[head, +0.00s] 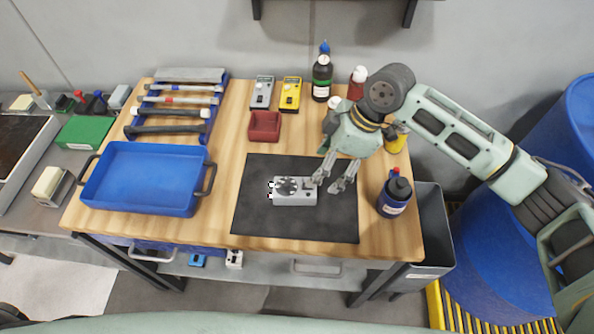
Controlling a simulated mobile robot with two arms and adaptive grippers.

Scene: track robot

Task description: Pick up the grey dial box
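I cannot tell whether a fingertip touches the box. A second grey hand-sized device (262,92) stands at the back of the table beside a yellow one (290,95). My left gripper is not in view.
A blue tray (143,180) and a hammer rack (212,105) fill the table's left side. A small red bin (265,126) sits behind the mat. Bottles (322,78) stand at the back, and a dark blue bottle (394,195) stands right of the mat. The mat's front is clear.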

